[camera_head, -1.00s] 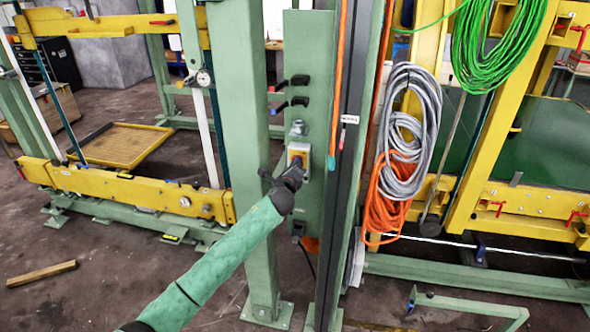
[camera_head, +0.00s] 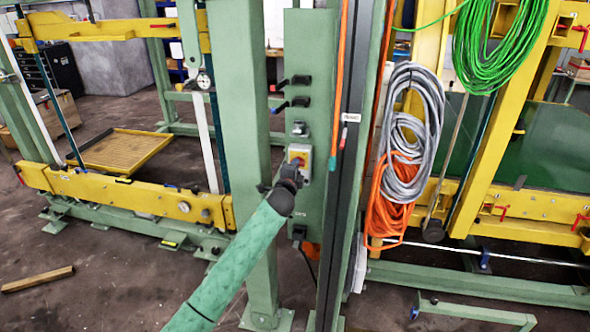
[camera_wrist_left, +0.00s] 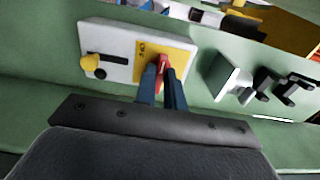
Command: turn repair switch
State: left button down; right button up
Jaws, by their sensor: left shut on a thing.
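The repair switch is a light grey box with a yellow plate and a red knob, mounted on a green panel (camera_head: 309,60). In the head view the switch box (camera_head: 306,152) shows just above my left gripper (camera_head: 294,168). In the left wrist view the switch box (camera_wrist_left: 112,52) is close ahead, and the red knob (camera_wrist_left: 162,68) sits between the two dark fingers of my left gripper (camera_wrist_left: 161,80). The fingers are shut on the knob, which is partly hidden by them. My right gripper is not in view.
Two black handles (camera_head: 293,82) stick out of the panel above the switch. Grey and orange cable coils (camera_head: 405,130) and a green hose coil (camera_head: 500,40) hang to the right. A green post (camera_head: 250,90) stands close left of the panel.

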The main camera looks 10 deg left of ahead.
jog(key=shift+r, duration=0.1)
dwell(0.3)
pick_arm(q)
jog(key=c, duration=1.5)
grip_release()
jog(key=shift+a, duration=0.1)
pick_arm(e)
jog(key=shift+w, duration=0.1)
pick_arm(q)
jog(key=shift+s, duration=0.1)
